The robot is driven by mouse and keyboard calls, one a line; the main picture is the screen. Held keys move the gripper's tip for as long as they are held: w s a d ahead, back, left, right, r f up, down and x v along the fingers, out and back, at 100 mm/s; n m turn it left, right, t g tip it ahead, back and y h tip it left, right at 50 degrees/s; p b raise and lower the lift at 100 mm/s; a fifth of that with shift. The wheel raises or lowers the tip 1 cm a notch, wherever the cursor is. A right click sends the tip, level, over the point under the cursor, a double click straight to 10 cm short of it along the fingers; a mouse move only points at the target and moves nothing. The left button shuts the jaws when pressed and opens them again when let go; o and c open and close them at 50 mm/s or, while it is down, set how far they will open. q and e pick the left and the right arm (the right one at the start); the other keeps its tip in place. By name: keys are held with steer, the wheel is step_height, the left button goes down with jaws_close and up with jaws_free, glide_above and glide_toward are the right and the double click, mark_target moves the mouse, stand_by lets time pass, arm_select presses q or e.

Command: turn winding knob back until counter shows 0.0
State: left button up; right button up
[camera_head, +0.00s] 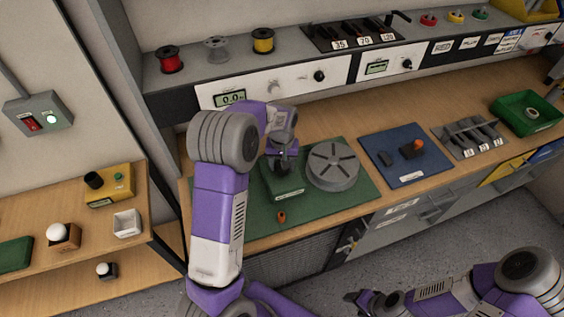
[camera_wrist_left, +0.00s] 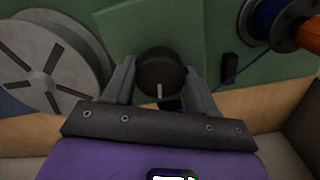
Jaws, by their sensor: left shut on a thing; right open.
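The winding knob (camera_wrist_left: 160,72), black with a white mark, stands on a green base on the green mat. My left gripper (camera_wrist_left: 158,80) is shut on it, one finger on each side. The white mark points down in the left wrist view. In the head view my left gripper (camera_head: 283,150) hides the knob. The counter (camera_head: 231,98) on the white back panel seems to read 0.0, but its digits are small. A grey slotted reel (camera_head: 332,166) sits beside the base and also shows in the left wrist view (camera_wrist_left: 50,65). My right gripper (camera_head: 372,300) is open and empty, low in front.
A blue mat (camera_head: 405,170) with small parts and a green bin (camera_head: 527,112) are to the right. A blue spool (camera_wrist_left: 268,20) with an orange piece is near the gripper in the left wrist view. Wire spools (camera_head: 170,60) line the shelf.

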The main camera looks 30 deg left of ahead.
arm_select(q)
steer(key=shift+r+n, duration=0.1)
steer(key=shift+n, duration=0.8)
steer(key=o, duration=1.1)
steer(key=shift+c, duration=0.2)
step_height(320, 180, up, 8)
steer(key=shift+f+p, duration=0.25)
steer(key=shift+p, duration=0.5)
